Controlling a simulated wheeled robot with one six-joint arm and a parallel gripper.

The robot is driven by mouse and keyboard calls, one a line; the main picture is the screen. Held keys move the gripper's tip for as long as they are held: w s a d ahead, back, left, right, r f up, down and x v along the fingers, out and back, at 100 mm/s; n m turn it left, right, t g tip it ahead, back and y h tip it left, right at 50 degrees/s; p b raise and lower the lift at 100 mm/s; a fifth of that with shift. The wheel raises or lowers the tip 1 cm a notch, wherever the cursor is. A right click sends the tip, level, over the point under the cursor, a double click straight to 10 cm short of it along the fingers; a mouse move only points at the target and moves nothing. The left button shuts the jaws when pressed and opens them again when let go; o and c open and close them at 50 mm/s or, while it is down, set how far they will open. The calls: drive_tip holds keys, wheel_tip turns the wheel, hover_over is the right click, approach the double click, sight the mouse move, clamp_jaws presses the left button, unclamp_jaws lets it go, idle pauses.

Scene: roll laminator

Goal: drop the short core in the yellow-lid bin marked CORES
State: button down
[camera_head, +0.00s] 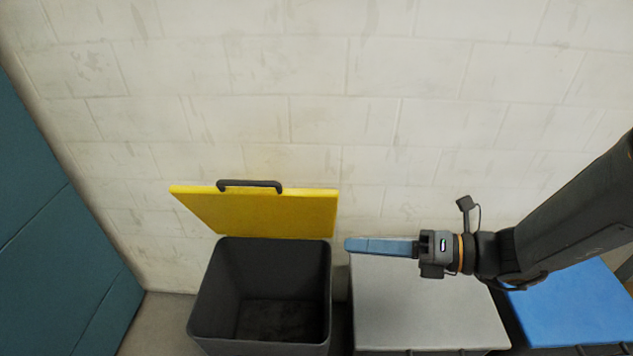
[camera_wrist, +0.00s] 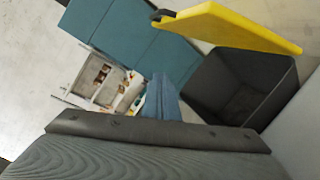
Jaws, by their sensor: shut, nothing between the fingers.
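The yellow lid (camera_head: 262,210) stands raised at the back of the dark bin (camera_head: 205,300), so the bin is open at the top. Its inside looks empty, and no CORES marking can be read. My gripper (camera_head: 348,247) is shut and empty, with its blue fingers pointing left, just right of the lid and above the grey lid beside the bin. In the wrist view my fingers (camera_wrist: 160,80) show left of the open bin (camera_wrist: 215,90) and its yellow lid (camera_wrist: 230,25). No short core is visible in either view.
A bin with a grey lid (camera_head: 425,310) stands right of the open one, and a blue lid (camera_head: 575,305) is farther right; both are shut. A teal panel (camera_head: 50,230) rises at the left. A pale wall (camera_head: 320,100) is behind. A white tray with small parts (camera_wrist: 105,80) shows in the wrist view.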

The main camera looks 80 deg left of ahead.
sight(258, 194)
drive_tip(key=shift+s+a+r+m+g+y+p, duration=0.35)
drive_tip(key=shift+s+a+m+p, duration=0.45)
drive_tip(key=shift+s+a, duration=1.95)
drive_tip(key=shift+s+a+r+m+g+y+p, duration=0.35)
drive_tip(key=shift+s+a+p, duration=0.75)
drive_tip(key=shift+s+a, duration=1.65)
drive_tip(key=shift+s+a+r+m+g+y+p, duration=0.1)
drive_tip(key=shift+s+a+r+m+g+p, duration=0.6)
drive_tip(key=shift+s+a, duration=2.05)
drive_tip(key=shift+s+d+f, duration=0.2)
drive_tip(key=shift+d, duration=0.1)
